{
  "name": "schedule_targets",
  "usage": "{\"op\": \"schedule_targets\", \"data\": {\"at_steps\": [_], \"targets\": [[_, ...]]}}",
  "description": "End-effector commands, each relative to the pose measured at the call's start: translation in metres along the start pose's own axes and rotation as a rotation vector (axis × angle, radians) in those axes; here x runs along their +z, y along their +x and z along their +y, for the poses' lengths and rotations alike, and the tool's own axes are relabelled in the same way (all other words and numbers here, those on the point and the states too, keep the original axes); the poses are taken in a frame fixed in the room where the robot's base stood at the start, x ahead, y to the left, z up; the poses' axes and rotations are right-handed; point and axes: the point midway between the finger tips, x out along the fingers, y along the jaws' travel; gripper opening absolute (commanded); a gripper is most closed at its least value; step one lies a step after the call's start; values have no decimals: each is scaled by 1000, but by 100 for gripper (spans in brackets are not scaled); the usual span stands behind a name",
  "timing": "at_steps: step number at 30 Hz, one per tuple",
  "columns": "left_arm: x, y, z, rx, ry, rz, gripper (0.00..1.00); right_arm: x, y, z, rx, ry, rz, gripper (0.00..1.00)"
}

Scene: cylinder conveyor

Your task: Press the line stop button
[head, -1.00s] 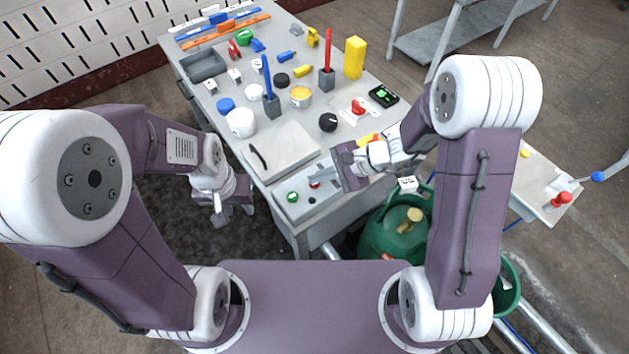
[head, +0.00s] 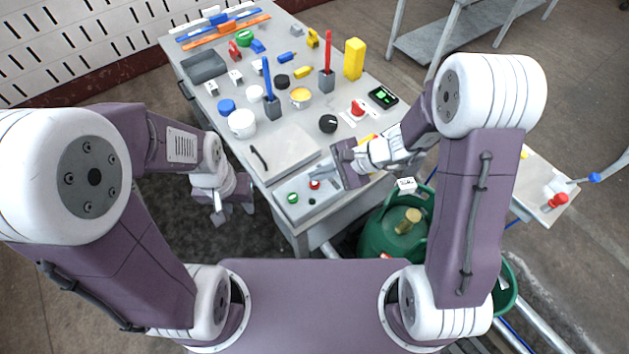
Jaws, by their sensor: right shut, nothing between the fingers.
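A grey control box (head: 325,201) lies at the table's near edge. It carries a red button (head: 314,184), a green button (head: 292,197) and a small black one (head: 311,201). Another red button (head: 357,108) stands on a pale plate further back. I cannot read a label on any of them. My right gripper (head: 319,172) is shut and empty, its tips just behind the control box's red button. A small gap seems to show between them. My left gripper (head: 220,217) hangs low beside the table's left side; its jaws are too unclear to judge.
A flat grey panel with a black handle (head: 259,158) lies left of my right gripper. A black knob (head: 328,123), a white jar (head: 242,123) and a yellow block (head: 354,58) stand further back. A green gas cylinder (head: 385,240) stands below the table's right side.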

Motion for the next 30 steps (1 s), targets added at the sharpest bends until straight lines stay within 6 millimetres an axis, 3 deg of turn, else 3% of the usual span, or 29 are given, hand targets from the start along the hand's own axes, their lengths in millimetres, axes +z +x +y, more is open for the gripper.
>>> {"op": "schedule_targets", "data": {"at_steps": [15,30], "targets": [[-4,-39,1,0,0,0,36,25,-35,-26,-1,-1,0,0],[-4,-38,1,0,0,0,36,25,-34,-25,0,0,0,0]]}}
